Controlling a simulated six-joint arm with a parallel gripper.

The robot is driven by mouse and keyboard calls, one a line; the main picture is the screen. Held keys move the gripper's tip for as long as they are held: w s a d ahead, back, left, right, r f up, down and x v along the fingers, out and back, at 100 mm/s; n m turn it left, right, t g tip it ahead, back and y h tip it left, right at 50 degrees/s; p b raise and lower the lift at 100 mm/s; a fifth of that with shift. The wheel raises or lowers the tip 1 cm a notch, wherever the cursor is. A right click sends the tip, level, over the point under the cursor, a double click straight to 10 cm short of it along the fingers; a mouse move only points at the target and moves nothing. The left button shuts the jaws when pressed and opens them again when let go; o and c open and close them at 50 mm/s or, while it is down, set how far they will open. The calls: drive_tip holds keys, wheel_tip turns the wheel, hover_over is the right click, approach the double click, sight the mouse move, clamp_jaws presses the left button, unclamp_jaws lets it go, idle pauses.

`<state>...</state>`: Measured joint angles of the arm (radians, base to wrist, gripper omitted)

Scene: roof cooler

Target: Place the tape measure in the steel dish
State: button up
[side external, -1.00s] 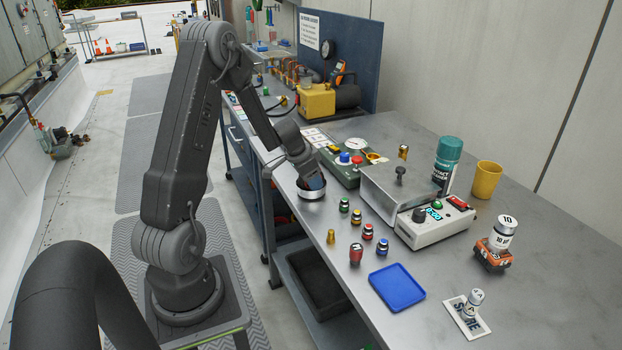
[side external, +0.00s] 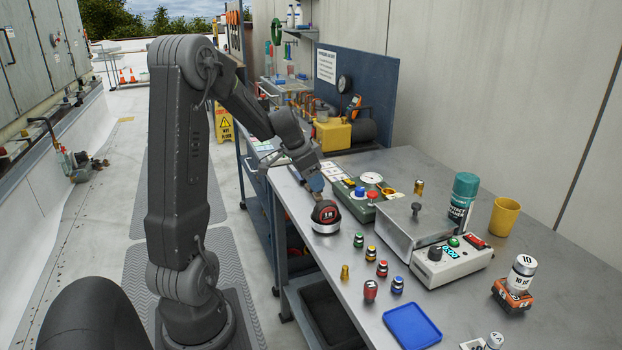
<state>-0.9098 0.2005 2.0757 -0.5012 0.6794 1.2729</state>
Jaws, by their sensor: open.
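The tape measure (side external: 326,211) is black with a red face label. It sits upright in the steel dish (side external: 326,230), a small round shallow dish near the left edge of the bench. The dish's rim shows below the tape measure. My gripper (side external: 317,194) is open, just above and behind the tape measure. Its fingertips are small here and partly hidden, so I cannot tell whether they still touch the tape measure.
Small coloured-cap bottles (side external: 371,253) stand right of the dish. A blue tray (side external: 412,325) lies at the front. A scale (side external: 436,262) with a metal cover, a green gauge box (side external: 360,206), a spray can (side external: 462,198) and a yellow cup (side external: 504,217) stand farther right and back.

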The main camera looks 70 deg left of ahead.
drive_tip(key=s+d+r, duration=0.1)
drive_tip(key=d+r, duration=0.3)
drive_tip(key=d, duration=0.6)
drive_tip(key=s+d+r, duration=0.1)
drive_tip(key=d+r, duration=0.3)
drive_tip(key=d, duration=0.5)
drive_tip(key=s+d+r+t, duration=0.1)
drive_tip(key=s+d, duration=0.9)
drive_tip(key=d, duration=0.2)
drive_tip(key=shift+s+d, duration=0.15)
drive_tip(key=shift+d, duration=0.05)
